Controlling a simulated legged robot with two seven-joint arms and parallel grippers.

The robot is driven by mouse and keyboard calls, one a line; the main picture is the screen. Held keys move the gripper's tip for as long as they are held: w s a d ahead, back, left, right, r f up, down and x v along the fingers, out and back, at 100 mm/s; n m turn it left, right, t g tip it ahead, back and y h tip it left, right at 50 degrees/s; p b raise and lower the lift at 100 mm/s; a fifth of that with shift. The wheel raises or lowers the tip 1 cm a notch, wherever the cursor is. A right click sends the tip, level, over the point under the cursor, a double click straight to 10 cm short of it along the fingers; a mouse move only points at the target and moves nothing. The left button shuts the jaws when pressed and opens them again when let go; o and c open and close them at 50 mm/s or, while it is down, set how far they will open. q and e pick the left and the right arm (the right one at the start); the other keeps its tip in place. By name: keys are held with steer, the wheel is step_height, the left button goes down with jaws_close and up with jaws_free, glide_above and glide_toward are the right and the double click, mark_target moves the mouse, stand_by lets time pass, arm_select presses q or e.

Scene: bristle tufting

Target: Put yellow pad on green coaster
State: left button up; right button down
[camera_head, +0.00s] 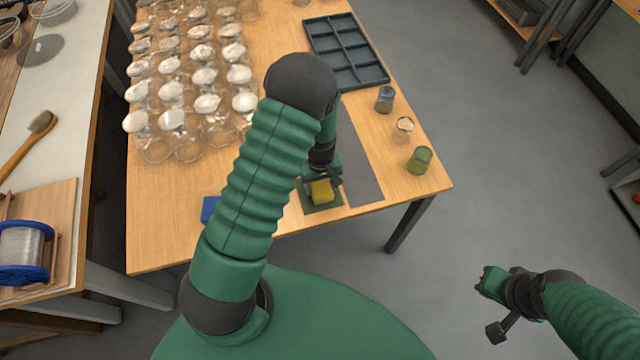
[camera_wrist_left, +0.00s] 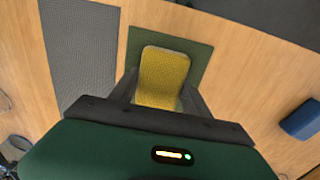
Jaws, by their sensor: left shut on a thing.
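The yellow pad (camera_head: 321,190) is at the green coaster (camera_head: 334,202) near the table's front edge. In the left wrist view the yellow pad (camera_wrist_left: 164,76) lies between the fingers of my left gripper (camera_wrist_left: 158,98), with the green coaster (camera_wrist_left: 199,52) around and behind it. My left gripper (camera_head: 322,182) is shut on the pad, low over the coaster. Whether the pad touches the coaster is not clear.
A grey mat (camera_head: 362,165) lies right of the coaster. A blue block (camera_head: 209,209) sits to the left, partly behind my left arm. Several jars line the right edge, including a green one (camera_head: 419,160). A dark divided tray (camera_head: 346,50) and many glass jars stand farther back.

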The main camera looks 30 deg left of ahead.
mark_target(319, 186)
arm_select(q)
steer(key=shift+s+f, duration=0.1)
steer(key=shift+s, duration=0.05)
steer(key=o, duration=0.9)
steer(key=shift+a, duration=0.15)
steer(key=shift+c, duration=0.2)
steer(key=o, duration=0.3)
steer(key=shift+a+f, duration=0.15)
steer(key=shift+a, duration=0.15)
steer(key=shift+o, duration=0.2)
steer(key=shift+d, duration=0.25)
step_height(319, 186, up, 12)
steer(key=s+d+r+m+t, duration=0.2)
steer(key=s+d+r+m, duration=0.5)
steer(key=s+m, duration=0.2)
steer(key=shift+s+d+m+t, duration=0.15)
steer(key=shift+d+m+t, duration=0.15)
steer(key=shift+m, duration=0.1)
